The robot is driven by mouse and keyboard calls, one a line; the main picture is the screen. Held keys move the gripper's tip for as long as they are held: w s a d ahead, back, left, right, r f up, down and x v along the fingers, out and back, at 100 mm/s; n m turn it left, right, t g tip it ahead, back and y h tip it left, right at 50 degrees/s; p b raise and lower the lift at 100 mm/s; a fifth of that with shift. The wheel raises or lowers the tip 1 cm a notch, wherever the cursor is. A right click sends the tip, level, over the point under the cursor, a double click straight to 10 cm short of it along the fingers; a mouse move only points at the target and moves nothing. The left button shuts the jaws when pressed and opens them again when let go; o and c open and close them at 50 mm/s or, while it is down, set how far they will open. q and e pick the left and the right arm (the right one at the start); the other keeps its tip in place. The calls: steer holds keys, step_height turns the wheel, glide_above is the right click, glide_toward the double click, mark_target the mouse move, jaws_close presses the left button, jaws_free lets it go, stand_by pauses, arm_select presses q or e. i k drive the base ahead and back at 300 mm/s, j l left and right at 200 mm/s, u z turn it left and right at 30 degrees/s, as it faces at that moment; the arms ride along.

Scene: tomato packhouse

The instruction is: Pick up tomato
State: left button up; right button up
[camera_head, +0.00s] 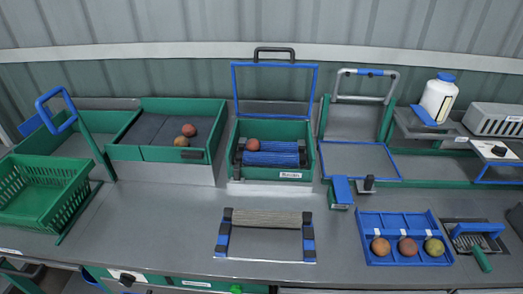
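Two tomatoes lie on the dark floor of the green-framed bin at left: a reddish one (189,130) and an orange-brown one (181,141) touching or nearly touching it. Another reddish tomato (253,144) rests by the blue rollers in the green box with the raised blue-edged frame. Three tomatoes sit in separate compartments of the blue tray (401,217) at right: orange (381,246), red (408,247) and yellow-green (434,247). Neither of my grippers is in view.
A green slatted crate (28,203) stands at far left. A stand with a ribbed top (267,217) is at front centre. A white bottle with a blue cap (438,100) and a green-handled tool (481,257) are at right. The grey bench is clear at front left (160,225).

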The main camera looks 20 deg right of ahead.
mark_target(180, 142)
steer(key=k+j+z, duration=0.2)
steer(key=j+z, duration=0.2)
steer(key=k+j+z, duration=0.6)
steer(key=z, duration=0.25)
steer(key=j, duration=0.1)
